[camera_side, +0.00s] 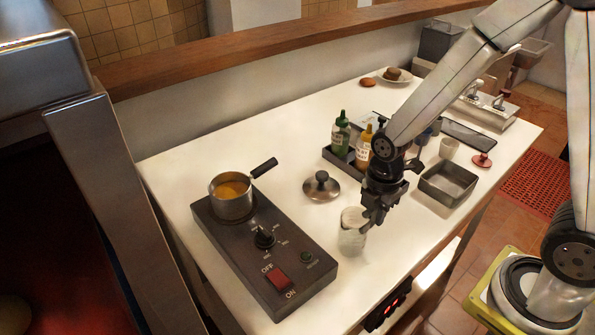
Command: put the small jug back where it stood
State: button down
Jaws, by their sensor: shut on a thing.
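The small jug (351,238) is a pale, whitish vessel near the front edge of the white counter. It looks about upright. My gripper (368,218) points down from the upper right and is shut on the jug's right side, near its top. The fingers hide part of that side. I cannot tell whether the jug's bottom touches the counter or hangs just above it.
A dark hot plate unit (262,250) with a saucepan (232,203) stands left of the jug. A metal lid (321,186) lies behind it. A bottle tray (343,166) and an empty metal pan (447,187) are behind and right. Bare counter surrounds the jug.

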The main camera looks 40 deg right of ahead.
jog(key=shift+f, duration=0.65)
jog(key=shift+f, duration=0.1)
jog(key=c, duration=0.6)
grip_release()
jog(key=shift+r, duration=6.1)
jog(key=shift+f, duration=0.1)
